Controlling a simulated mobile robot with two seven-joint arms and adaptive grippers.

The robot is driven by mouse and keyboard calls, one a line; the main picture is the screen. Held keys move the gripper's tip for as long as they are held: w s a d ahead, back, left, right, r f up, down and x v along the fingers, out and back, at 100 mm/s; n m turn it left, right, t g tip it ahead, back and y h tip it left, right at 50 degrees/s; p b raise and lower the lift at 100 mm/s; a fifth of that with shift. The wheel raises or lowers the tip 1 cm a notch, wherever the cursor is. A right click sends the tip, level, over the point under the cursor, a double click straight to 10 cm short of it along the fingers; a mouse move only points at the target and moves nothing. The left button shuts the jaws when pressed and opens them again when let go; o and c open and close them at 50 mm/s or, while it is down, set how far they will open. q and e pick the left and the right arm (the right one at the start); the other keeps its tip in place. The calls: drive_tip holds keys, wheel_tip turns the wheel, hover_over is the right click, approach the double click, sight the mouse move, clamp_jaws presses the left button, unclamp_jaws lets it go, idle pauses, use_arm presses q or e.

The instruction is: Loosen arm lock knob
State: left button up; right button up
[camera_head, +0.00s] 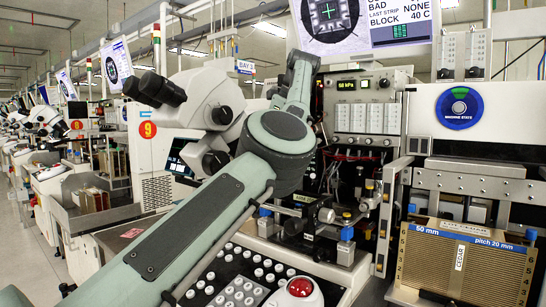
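A white stereo microscope (205,97) with black eyepieces (155,90) stands left of centre. A round black knob (215,161) shows low on it, and another dark round part (222,115) shows higher up. I cannot tell which part, if any, is the arm lock knob. My grey-green arm comes in from the lower left, bends at a large dark joint and continues up beside the microscope, covering part of it. No fingertips of my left gripper show. My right arm and gripper are not in view.
A control panel (238,262) with several white buttons and a red dome button (300,287) lies below my arm. The bonding machine's instrument panel (366,102) and small mechanisms stand behind. A brown slotted magazine (465,262) is at right. A monitor (365,22) hangs above.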

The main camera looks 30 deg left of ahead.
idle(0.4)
use_arm(q)
drive_tip(key=o, duration=1.2)
